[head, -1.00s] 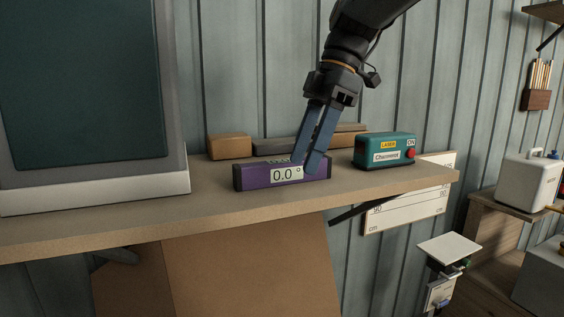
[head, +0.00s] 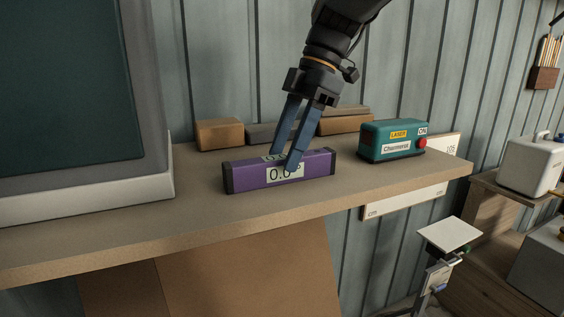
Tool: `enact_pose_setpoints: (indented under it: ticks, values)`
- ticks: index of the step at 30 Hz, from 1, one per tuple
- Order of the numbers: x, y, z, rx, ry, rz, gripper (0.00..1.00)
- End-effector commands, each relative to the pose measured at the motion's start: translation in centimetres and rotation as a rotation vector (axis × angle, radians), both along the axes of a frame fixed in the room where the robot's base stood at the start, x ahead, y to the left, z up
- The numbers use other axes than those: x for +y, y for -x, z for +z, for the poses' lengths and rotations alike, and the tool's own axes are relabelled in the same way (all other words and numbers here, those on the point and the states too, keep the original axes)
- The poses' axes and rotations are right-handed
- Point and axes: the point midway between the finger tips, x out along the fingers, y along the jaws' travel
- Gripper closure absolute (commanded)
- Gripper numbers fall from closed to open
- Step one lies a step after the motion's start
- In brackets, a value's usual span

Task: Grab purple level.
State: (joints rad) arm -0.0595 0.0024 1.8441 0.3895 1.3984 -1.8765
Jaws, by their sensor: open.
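The purple level (head: 245,178) is a long block with dark end caps and a pale display that reads about 0.0. It lies on the wooden shelf (head: 120,222) near its front edge. My gripper (head: 283,162) has two blue fingers, parted and pointing down at the middle of the level. I cannot tell whether either finger touches the level.
A teal laser box (head: 392,140) with a red button stands right of the level. Several blocks, including a tan one (head: 219,134), lie behind it along the wall. A large grey-framed panel (head: 150,187) stands at left. The shelf front is bare.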

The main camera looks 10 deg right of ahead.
Motion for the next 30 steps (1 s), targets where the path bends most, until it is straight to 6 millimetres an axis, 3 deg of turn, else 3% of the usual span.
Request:
enact_pose_setpoints:
  ticks: [6, 14, 22, 30]
  values:
    - [1.0, 0.4, -2.0, 0.002, 0.000, 0.004, 0.52]
    - [1.0, 0.3, -2.3, 0.000, 0.001, 0.003, 0.52]
    - [1.0, 0.4, -2.3, 0.000, 0.001, 0.002, 0.97]
    - [1.0, 0.3, -2.1, -0.001, 0.001, 0.003, 1.00]
